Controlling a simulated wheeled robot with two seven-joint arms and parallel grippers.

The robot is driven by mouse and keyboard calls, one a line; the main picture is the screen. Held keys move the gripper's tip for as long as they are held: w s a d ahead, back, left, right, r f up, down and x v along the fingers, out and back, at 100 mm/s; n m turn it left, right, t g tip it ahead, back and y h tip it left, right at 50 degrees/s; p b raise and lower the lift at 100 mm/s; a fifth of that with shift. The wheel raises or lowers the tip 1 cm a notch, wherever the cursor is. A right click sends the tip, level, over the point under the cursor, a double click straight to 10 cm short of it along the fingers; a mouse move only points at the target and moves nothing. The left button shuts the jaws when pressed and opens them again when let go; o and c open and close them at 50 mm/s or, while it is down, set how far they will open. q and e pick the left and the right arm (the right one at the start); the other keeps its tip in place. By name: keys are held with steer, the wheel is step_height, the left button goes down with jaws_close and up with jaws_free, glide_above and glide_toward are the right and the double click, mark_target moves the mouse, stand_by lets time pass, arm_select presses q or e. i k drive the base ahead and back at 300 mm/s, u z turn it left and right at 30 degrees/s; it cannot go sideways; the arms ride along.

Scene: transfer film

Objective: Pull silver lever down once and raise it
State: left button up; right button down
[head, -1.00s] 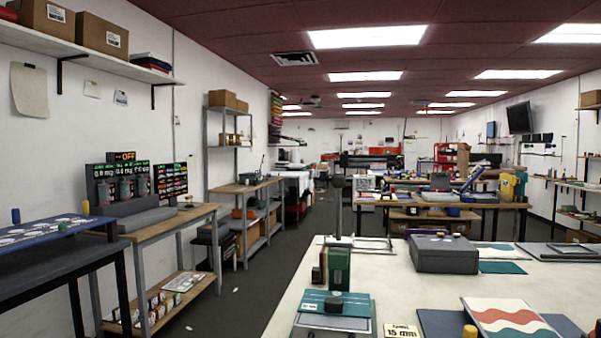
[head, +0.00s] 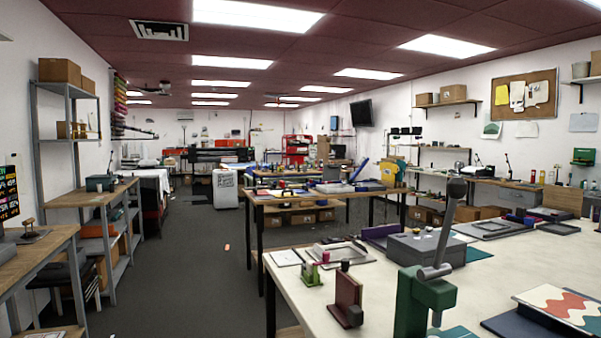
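A green press (head: 413,298) stands near the front edge of the white-topped table. Its silver lever (head: 444,238) rises from the top of the press, leaning slightly right, with a dark round knob (head: 457,187) at its upper end. The lever is in a raised position. The lower part of the press is cut off by the bottom of the view. Neither of my grippers is in view, and nothing touches the lever.
A grey box (head: 425,247) sits behind the press on the white table (head: 500,270). A brown block (head: 347,298) stands to its left. A wavy-patterned panel (head: 560,305) lies to its right. Open grey floor (head: 225,290) lies left of the table.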

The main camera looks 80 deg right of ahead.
mark_target(456, 187)
steer(key=i, duration=0.9)
steer(key=z, duration=1.35)
steer(key=i, duration=1.3)
steer(key=z, duration=3.5)
steer(key=i, duration=1)
steer(key=u, duration=0.05)
steer(key=k, duration=0.5)
steer(key=z, duration=0.05)
